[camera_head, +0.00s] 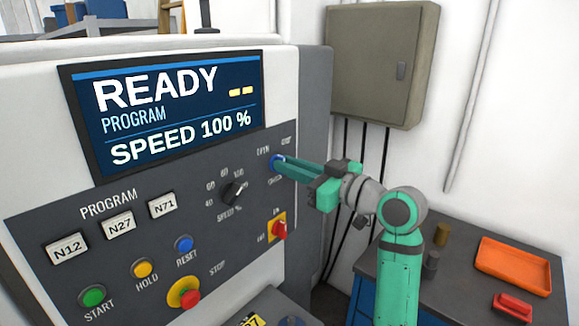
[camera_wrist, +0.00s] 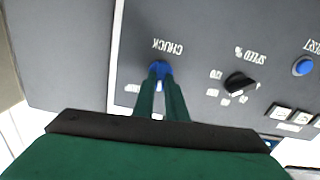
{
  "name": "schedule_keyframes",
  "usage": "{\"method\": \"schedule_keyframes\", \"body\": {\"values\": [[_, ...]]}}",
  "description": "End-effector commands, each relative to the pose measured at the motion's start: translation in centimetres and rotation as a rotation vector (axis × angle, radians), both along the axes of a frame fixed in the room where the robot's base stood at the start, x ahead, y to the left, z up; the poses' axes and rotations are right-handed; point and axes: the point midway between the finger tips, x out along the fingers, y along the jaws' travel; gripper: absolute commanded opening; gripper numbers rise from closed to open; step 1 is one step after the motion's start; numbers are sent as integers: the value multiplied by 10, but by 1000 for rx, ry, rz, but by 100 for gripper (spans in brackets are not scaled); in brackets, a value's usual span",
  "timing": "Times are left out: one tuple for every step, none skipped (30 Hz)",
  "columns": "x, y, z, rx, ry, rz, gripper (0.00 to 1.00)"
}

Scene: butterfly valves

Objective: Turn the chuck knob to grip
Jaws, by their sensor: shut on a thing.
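The chuck knob (camera_head: 278,161) is blue and sits at the upper right of the grey control panel, under the "OPEN" lettering. Most of it is hidden behind my gripper's fingers in the head view. In the wrist view the blue knob (camera_wrist: 161,69) shows at the fingertips, next to the "CHUCK" label. My gripper (camera_head: 283,164) has its green fingers reaching in from the right, shut on the knob. In the wrist view the fingers of my gripper (camera_wrist: 161,80) lie on either side of the knob. The knob's pointer direction cannot be made out.
A black speed knob (camera_head: 234,192) is left of the chuck knob, and a red switch (camera_head: 279,230) is below it. A red stop button (camera_head: 187,298) sits lower left. A grey cabinet (camera_head: 372,65) hangs behind my arm. An orange tray (camera_head: 513,265) lies on the right table.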

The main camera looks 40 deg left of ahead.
Motion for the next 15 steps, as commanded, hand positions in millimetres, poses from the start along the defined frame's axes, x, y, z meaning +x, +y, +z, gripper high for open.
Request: {"method": "schedule_keyframes", "body": {"values": [[2, 0, -3, -1, 46, -2, 0], [2, -1, -3, 1, 75, -3, 0], [3, -1, -3, 4, 113, -3, 0], [3, 0, -3, 6, 142, -3, 0], [3, 0, -3, 8, 170, -2, 0], [3, 0, -3, 11, 207, -2, 0], [3, 1, -3, 13, 234, -2, 0], [3, 1, -3, 16, 261, -1, 0], [3, 1, -3, 19, 295, -1, 0], [3, 1, -3, 21, 320, -1, 0], [3, 1, -3, 23, 345, -1, 0], [4, 1, -3, 25, 377, -1, 0], [4, 1, -3, 27, 400, -1, 0], [4, 1, -3, 29, 420, -2, 0], [4, 1, -3, 31, 448, -2, 0]]}}
